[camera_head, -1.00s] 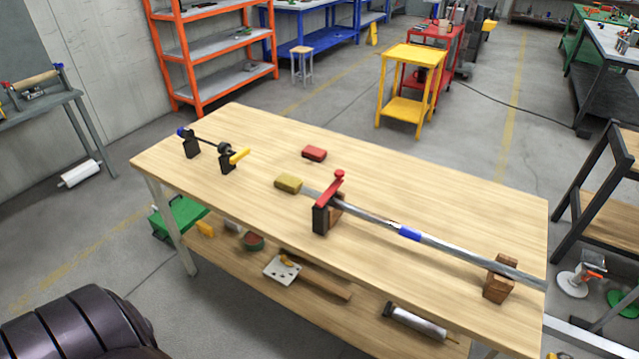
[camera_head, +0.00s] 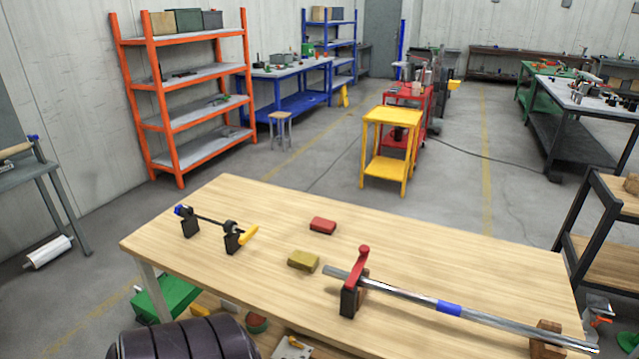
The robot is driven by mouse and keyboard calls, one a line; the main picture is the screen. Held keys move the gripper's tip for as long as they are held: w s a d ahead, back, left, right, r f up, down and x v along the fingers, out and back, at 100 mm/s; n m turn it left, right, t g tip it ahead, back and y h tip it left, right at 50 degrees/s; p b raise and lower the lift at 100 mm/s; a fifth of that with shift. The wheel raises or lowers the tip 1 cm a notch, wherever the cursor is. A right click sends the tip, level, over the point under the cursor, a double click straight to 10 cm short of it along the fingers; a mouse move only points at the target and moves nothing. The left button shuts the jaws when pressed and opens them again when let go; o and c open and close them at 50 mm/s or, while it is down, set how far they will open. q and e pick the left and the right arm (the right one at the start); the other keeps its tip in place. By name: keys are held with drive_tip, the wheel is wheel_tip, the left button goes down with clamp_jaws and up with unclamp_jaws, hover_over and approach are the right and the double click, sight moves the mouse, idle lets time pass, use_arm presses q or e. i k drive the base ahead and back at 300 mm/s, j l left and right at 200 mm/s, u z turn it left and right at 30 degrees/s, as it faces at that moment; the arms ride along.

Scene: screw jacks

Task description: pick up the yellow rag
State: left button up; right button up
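The yellow rag (camera_head: 303,260) is a small folded olive-yellow block lying flat on the wooden table (camera_head: 420,251). It sits just left of the end of a metal rod and in front of a similar red block (camera_head: 323,226). A dark rounded ribbed part, likely of my own arm, shows at the bottom left. Neither gripper's fingers are in view.
A metal rod (camera_head: 408,297) with a blue band lies through a black-and-red clamp (camera_head: 353,284) and over a wooden block (camera_head: 546,340). A black holder with a yellow handle (camera_head: 249,235) stands at left. The table's back middle is clear.

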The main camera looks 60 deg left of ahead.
sight(302, 261)
drive_tip(key=k+j+z, duration=0.2)
drive_tip(key=k+j, duration=0.25)
drive_tip(key=j, duration=0.3)
drive_tip(key=k+j+z, duration=0.2)
drive_tip(key=k+j, duration=0.25)
drive_tip(key=j, duration=0.25)
drive_tip(key=k+j+z, duration=0.2)
drive_tip(key=k+j, duration=0.35)
drive_tip(key=j, duration=0.1)
